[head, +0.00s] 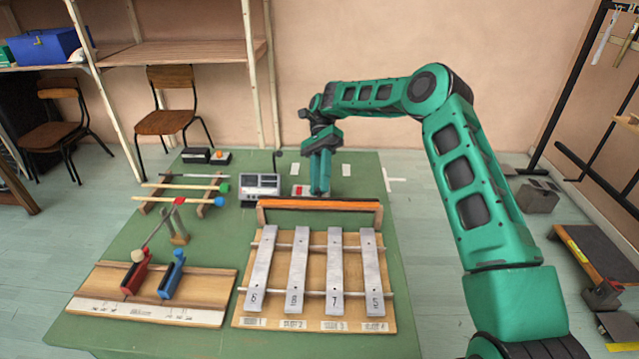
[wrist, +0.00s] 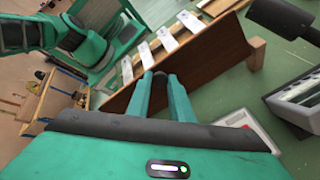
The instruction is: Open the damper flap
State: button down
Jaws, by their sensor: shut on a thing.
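The damper flap (head: 345,206) is a long board with an orange face, standing across the far end of a wooden frame with metal bars (head: 334,270). In the wrist view the flap shows its brown back face (wrist: 205,65). My gripper (head: 319,192) points down at the far side of the flap, near its middle. In the wrist view my fingertips (wrist: 161,76) are close together at the flap's edge, shut on it. The exact contact between the fingers is hard to see.
A grey control box (head: 260,187) stands left of my gripper, and a small pad with a red button (head: 300,190) lies beside it. Mallets on a rack (head: 180,188) and a board with red and blue clamps (head: 180,292) are at left. The green table's far right is mostly clear.

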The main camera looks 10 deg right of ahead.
jog(key=c, duration=1.6)
grip_release()
jog(key=shift+o, duration=0.2)
